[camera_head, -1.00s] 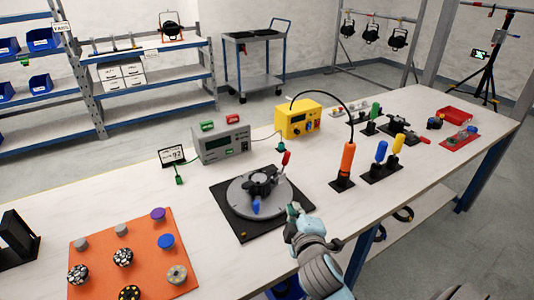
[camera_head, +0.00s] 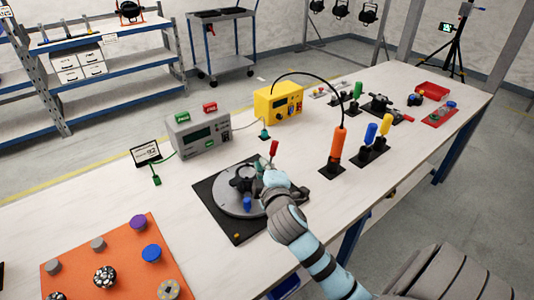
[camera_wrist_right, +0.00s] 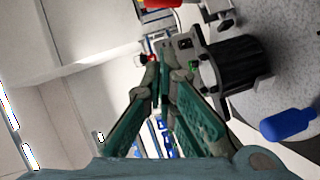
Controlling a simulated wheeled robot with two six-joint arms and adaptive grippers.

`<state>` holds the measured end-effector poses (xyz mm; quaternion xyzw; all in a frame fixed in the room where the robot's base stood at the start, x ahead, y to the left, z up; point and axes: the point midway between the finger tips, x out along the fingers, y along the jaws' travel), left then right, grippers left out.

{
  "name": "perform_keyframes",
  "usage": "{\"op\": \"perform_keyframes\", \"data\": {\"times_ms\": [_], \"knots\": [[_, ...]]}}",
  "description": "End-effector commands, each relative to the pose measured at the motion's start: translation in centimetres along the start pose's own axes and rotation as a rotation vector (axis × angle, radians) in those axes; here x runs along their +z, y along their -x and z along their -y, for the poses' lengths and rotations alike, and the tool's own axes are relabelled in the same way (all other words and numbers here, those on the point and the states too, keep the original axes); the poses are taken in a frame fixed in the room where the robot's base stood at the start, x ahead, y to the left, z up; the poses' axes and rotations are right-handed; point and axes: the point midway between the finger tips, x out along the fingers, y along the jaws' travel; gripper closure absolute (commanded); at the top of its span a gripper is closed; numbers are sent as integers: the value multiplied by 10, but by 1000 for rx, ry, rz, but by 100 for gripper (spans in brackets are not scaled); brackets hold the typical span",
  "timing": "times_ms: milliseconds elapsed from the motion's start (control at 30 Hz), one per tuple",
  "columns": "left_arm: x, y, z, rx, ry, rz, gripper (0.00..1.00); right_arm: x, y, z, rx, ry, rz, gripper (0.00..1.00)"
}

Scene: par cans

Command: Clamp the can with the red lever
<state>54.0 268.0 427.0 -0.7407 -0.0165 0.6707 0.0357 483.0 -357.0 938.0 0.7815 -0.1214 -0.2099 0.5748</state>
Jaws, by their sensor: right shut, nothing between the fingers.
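A black can (camera_head: 244,184) sits on a grey round plate (camera_head: 226,203) on a black base; it also shows in the wrist view (camera_wrist_right: 237,66). The red lever (camera_head: 274,148) stands up at the can's far right side in the head view; part of a red piece shows at the wrist view's top edge (camera_wrist_right: 161,3). A blue-handled lever (camera_head: 247,203) is on the near side, also in the wrist view (camera_wrist_right: 288,124). My right gripper (camera_head: 264,165) is shut and empty, beside the can and just below the red lever; I cannot tell whether it touches. My left gripper is out of view.
A grey meter box (camera_head: 199,134) and a yellow box (camera_head: 278,103) stand behind the plate. An orange-handled tool (camera_head: 338,146) stands to the right, with blue and yellow handles beyond. An orange board with knobs (camera_head: 110,256) lies at the near left.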

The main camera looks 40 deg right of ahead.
Motion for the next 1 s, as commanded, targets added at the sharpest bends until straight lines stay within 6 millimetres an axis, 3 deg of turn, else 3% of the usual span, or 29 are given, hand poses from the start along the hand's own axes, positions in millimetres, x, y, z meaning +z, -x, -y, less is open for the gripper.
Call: {"op": "perform_keyframes", "data": {"times_ms": [267,400,600,1000], "knots": [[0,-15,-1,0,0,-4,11,1,-61,1,2,-1,2,100],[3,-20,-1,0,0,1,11,19,-77,2,1,3,3,100],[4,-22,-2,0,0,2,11,28,-87,0,0,-1,1,100],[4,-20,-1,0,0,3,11,29,-87,-1,-3,-4,0,100]]}}
